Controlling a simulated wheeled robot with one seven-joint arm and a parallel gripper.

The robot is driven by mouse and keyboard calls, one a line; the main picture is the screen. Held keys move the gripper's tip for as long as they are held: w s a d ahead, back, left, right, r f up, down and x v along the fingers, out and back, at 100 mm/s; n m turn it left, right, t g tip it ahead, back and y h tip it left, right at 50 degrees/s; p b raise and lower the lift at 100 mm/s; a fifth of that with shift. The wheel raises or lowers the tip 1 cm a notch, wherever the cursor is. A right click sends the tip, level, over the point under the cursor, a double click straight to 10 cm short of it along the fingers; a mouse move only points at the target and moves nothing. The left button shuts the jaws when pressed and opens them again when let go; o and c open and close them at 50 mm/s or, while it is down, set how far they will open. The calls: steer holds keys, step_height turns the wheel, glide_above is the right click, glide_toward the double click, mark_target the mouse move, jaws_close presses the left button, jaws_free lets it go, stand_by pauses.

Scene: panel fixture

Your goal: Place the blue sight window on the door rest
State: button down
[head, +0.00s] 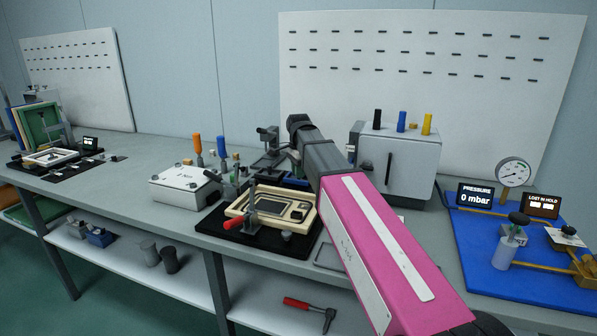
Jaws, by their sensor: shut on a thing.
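My arm reaches from the lower right to the fixture, and its dark wrist bends down at the far end. My gripper (293,162) is small and mostly hidden beside the wrist, pointing down and shut. A blue piece (295,182), which looks like the blue sight window, shows just below it, partly hidden by my arm. Contact between them is too small to see clearly. A cream panel (238,209) with a dark window and a red-handled clamp (233,223) lies on a black base in front. I cannot make out the door rest for certain.
A white box (184,186) with orange- and blue-handled tools stands left of the panel. A grey cabinet (401,165) with coloured pegs stands behind my arm. A blue board (500,270) with gauge and displays is at right. The bench between the left fixture and white box is mostly clear.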

steer(key=c, duration=1)
jaws_free()
step_height(320, 180, up, 12)
steer(key=shift+r, duration=0.1)
